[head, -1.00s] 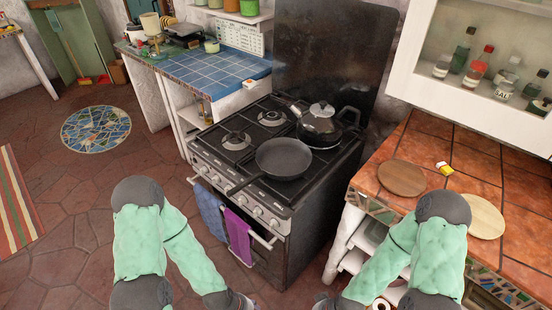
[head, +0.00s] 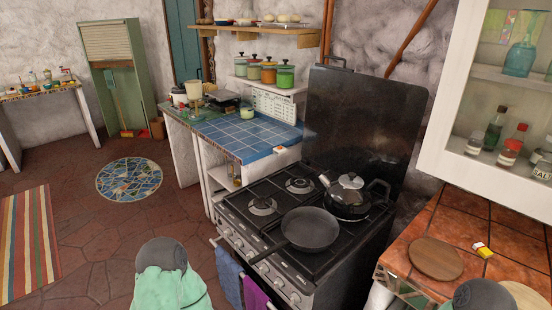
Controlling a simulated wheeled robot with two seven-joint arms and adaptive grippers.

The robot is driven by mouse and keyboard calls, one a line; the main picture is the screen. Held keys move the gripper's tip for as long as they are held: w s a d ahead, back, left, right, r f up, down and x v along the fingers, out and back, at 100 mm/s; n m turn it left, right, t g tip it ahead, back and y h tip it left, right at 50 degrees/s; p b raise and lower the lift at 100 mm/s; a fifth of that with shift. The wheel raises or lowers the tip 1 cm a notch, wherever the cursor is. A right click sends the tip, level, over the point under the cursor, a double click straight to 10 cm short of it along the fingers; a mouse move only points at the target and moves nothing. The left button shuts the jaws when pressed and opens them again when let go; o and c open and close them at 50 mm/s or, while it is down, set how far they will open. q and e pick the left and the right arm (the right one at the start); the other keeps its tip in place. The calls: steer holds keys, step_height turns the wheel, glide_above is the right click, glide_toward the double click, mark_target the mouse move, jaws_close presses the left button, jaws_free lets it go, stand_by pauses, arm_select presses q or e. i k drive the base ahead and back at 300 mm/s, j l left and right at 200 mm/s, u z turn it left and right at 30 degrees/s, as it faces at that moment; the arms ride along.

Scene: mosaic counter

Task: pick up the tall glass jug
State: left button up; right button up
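A blue-green glass vessel (head: 520,58) with a narrower neck stands on the upper shelf of the white wall cabinet at the top right of the head view. It looks like a jug, but I cannot make out a handle. No other tall glass jug is clear to me; the small vessels on the far left table are too small to tell. Neither gripper is in view. Only upper parts of my two arms show at the bottom edge, well below and apart from the cabinet.
The black stove (head: 270,225) bears a frying pan (head: 311,229) and a kettle (head: 347,188). The tiled counter (head: 455,228) holds round boards (head: 436,258) below the cabinet (head: 440,140). Bottles (head: 495,128) and jars stand on its lower shelf. Open floor lies left of the stove.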

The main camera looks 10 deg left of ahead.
mark_target(246, 102)
steer(key=i+j+u, duration=0.15)
steer(key=j, duration=0.2)
steer(key=j+u, duration=0.1)
steer(key=j, duration=0.25)
steer(key=i+j+u, duration=0.15)
steer(key=j, duration=0.15)
steer(key=i+j+u, duration=0.15)
steer(key=j, duration=0.15)
steer(key=i+j+u, duration=0.25)
steer(key=i+j, duration=0.15)
steer(key=i+j+u, duration=0.3)
steer(key=i, duration=0.15)
steer(key=i+j+u, duration=0.25)
steer(key=i, duration=0.2)
steer(key=i+u, duration=0.3)
steer(key=i, duration=0.2)
steer(key=i+z, duration=0.45)
steer(key=i+j+z, duration=0.2)
steer(key=i+z, duration=0.3)
steer(key=i+j+z, duration=0.45)
steer(key=i, duration=0.15)
